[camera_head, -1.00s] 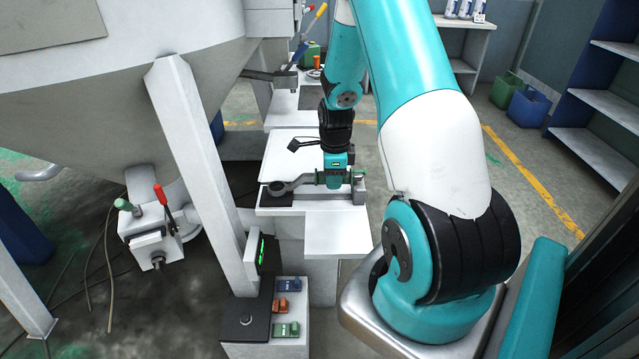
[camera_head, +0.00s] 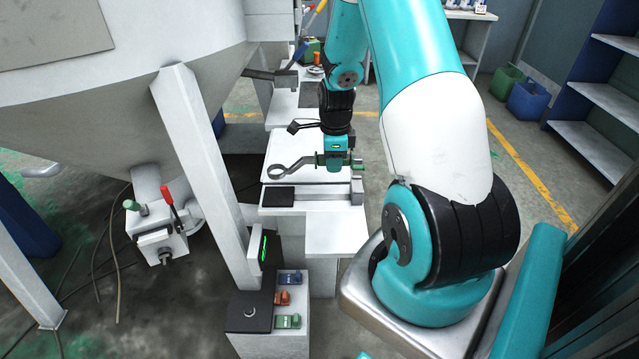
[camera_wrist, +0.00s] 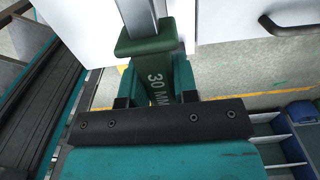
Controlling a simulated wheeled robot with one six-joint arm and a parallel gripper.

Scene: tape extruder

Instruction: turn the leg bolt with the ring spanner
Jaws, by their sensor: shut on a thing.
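The ring spanner (camera_head: 277,171) is grey with a green handle, and its ring end points left in the head view. My gripper (camera_head: 334,161) is shut on its handle and holds it above the white bench. In the wrist view the green handle (camera_wrist: 155,78), marked "30 MM", sits between the jaws of my gripper (camera_wrist: 157,92). The ring is outside the wrist view. The leg bolt (camera_head: 249,312) is a small round head on the dark foot plate of the slanted white leg (camera_head: 205,160), well below and nearer than the spanner.
A black pad (camera_head: 278,197) and a grey upright bracket (camera_head: 357,188) are on the bench beneath the spanner. A dark box with a green display (camera_head: 264,248) is on the leg above the bolt. Small blue, orange and green blocks (camera_head: 288,321) lie right of the foot plate.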

